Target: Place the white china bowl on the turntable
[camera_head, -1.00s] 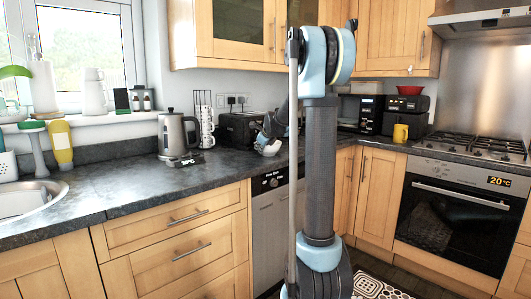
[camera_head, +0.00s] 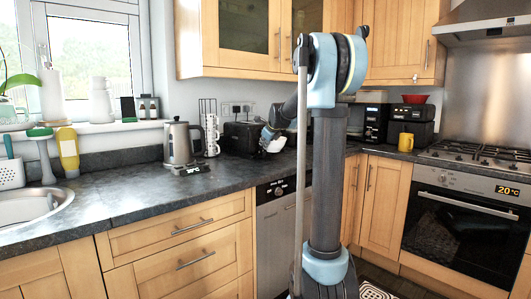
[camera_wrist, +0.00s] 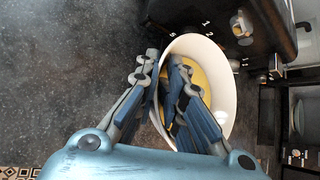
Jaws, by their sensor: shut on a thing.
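The white china bowl (camera_wrist: 219,60) is held in my gripper (camera_wrist: 165,62), tilted, with its yellow inside showing in the wrist view. The jaws are shut on its left wall, with one finger outside and one inside. In the head view the bowl (camera_head: 274,146) is small and partly hidden by my gripper (camera_head: 268,135), above the counter near the toaster. I cannot make out a turntable in either view.
A black toaster (camera_head: 240,138) stands close by the bowl. A kettle (camera_head: 179,143) and a mug rack (camera_head: 210,130) stand further left. A yellow mug (camera_head: 405,142) is at the right. The dark counter (camera_head: 140,194) is clear in front, beside the round sink (camera_head: 28,205).

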